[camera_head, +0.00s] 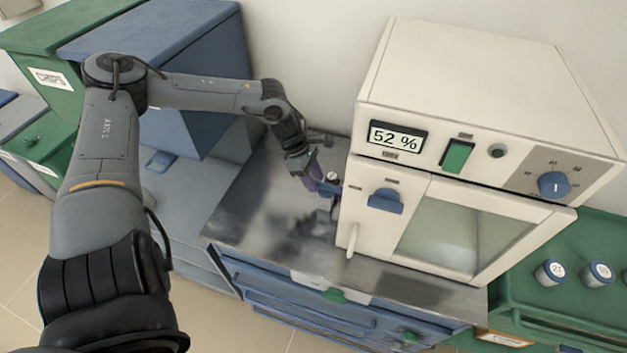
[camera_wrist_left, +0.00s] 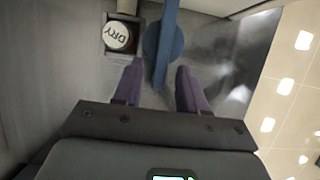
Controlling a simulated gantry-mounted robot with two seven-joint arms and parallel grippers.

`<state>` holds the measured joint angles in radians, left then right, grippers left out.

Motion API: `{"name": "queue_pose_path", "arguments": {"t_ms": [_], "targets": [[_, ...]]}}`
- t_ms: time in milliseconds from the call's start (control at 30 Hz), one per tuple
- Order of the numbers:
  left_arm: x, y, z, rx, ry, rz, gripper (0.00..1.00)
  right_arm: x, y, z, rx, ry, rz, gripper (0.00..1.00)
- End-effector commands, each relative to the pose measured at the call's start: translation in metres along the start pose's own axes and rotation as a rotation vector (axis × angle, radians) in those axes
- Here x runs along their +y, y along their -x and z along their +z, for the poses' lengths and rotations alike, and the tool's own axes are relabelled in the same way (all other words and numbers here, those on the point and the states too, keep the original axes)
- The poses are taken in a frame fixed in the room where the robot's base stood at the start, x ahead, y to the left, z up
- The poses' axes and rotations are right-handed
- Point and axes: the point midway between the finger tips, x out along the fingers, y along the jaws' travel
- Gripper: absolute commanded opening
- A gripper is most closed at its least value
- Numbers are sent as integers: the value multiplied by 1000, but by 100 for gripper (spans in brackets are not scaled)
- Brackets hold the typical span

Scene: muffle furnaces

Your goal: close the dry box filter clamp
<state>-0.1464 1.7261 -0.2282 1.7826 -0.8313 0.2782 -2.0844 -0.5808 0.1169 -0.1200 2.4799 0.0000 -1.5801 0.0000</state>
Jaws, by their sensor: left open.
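The dry box (camera_head: 465,130) is a cream cabinet with a "52 %" display, standing on a metal-topped bench. The blue filter clamp (camera_head: 331,188) is on its left side, with a small pale round part below it. In the left wrist view the clamp (camera_wrist_left: 165,45) is a blue bar with a round hub, next to a white round cap marked "DRY" (camera_wrist_left: 117,37) in a dark square frame. My left gripper (camera_head: 316,184) is open at the clamp. Its purple fingers (camera_wrist_left: 160,68) stand either side of the bar's lower end; contact is unclear. My right gripper is out of view.
The dry box door has a blue latch (camera_head: 385,200) and a pale handle (camera_head: 352,241). Blue and green bins (camera_head: 165,45) stand at the left. A green tray (camera_head: 550,310) with small labelled jars is at the right. The metal bench top (camera_head: 265,205) left of the box is clear.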

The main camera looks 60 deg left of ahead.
Motion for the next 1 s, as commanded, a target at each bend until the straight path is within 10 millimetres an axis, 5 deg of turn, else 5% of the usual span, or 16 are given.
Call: {"name": "queue_pose_path", "arguments": {"t_ms": [333,600,1000], "targets": [[0,-2,0,0,1,0,40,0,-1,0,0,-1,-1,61],[0,-2,0,0,0,0,0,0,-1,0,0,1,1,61],[-2,1,1,0,37,14,0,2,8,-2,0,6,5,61]]}}
